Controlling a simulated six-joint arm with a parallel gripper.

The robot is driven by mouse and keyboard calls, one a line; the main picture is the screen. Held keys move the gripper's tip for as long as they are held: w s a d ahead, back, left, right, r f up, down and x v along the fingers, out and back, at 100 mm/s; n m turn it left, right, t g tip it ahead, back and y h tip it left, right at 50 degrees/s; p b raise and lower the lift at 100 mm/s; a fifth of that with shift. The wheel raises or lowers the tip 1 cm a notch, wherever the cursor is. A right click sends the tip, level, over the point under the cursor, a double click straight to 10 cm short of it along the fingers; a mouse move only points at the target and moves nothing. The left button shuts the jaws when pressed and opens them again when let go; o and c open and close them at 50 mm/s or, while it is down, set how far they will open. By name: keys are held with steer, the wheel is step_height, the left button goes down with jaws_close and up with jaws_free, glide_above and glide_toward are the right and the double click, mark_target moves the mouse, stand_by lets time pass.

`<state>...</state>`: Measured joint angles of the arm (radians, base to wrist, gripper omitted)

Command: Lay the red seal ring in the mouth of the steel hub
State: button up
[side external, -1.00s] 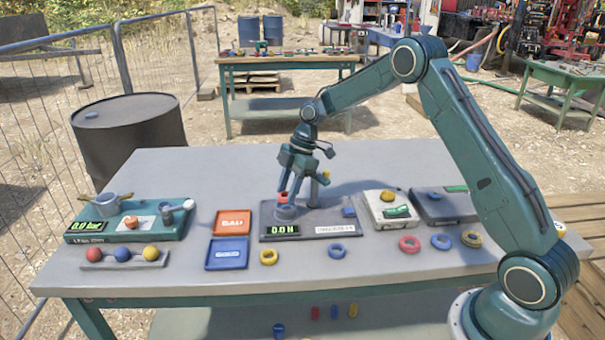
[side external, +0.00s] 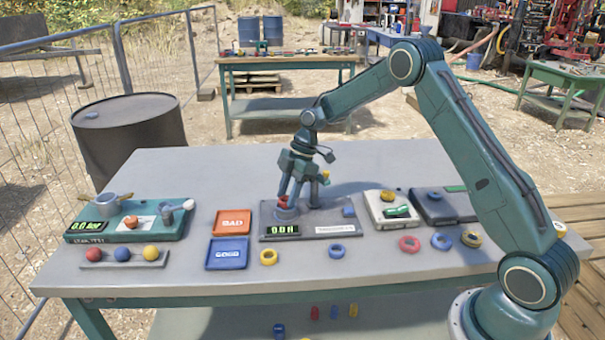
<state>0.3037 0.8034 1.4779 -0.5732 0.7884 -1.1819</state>
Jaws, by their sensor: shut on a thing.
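My gripper (side external: 286,199) points down over the middle of the table. It is shut on the red seal ring (side external: 282,203), which shows as a small red patch between the fingers. The steel hub (side external: 286,213) is a round grey piece on the left of a dark grey test plate (side external: 322,220). The ring is right at the top of the hub; I cannot tell whether it touches or sits in the mouth. The fingers hide most of the ring and the hub's mouth.
The plate carries a display (side external: 282,230) reading 0.0 N. An orange tray (side external: 232,222) and a blue tray (side external: 227,253) lie to its left. A green gauge unit (side external: 128,222) stands far left.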

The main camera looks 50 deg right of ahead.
steer(key=shift+f, duration=0.3)
steer(key=o, duration=1.4)
steer(key=shift+o, duration=0.2)
steer(key=shift+r, duration=0.1)
steer(key=shift+r, duration=3.7)
steer(key=shift+r, duration=0.1)
